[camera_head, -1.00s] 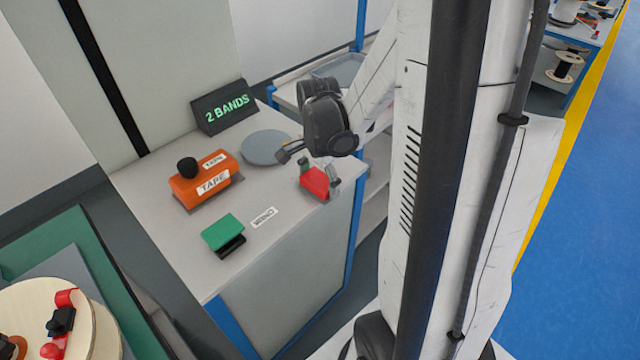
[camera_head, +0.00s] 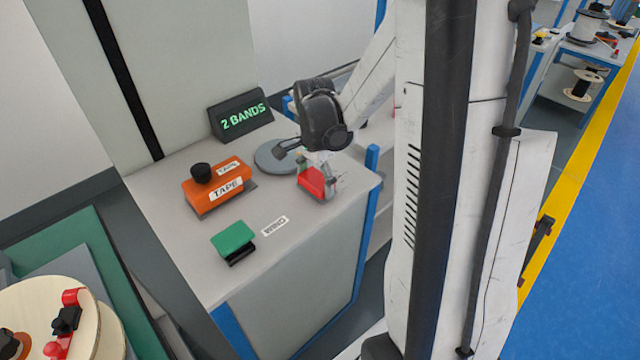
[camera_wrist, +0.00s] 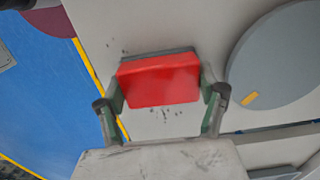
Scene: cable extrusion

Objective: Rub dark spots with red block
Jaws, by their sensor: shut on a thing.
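My gripper (camera_head: 318,174) is shut on the red block (camera_head: 311,182) over the right part of the light grey tabletop (camera_head: 265,263). In the wrist view the red block (camera_wrist: 160,80) lies between the two fingers of my gripper (camera_wrist: 161,92), its broad red face toward the camera and a grey layer along its far edge. Small dark spots (camera_wrist: 166,114) show on the surface just below the block, and fainter ones (camera_wrist: 132,45) lie beyond it. Parts of the surface under the block are hidden. I cannot tell whether the block touches the tabletop.
A grey disc (camera_head: 270,157) lies just behind the block. An orange tape dispenser (camera_head: 217,187) and a green block (camera_head: 233,238) stand to the left, near a WIND label (camera_head: 275,226). A sign reading 2 BANDS (camera_head: 240,118) stands at the back. The tabletop's right edge is close.

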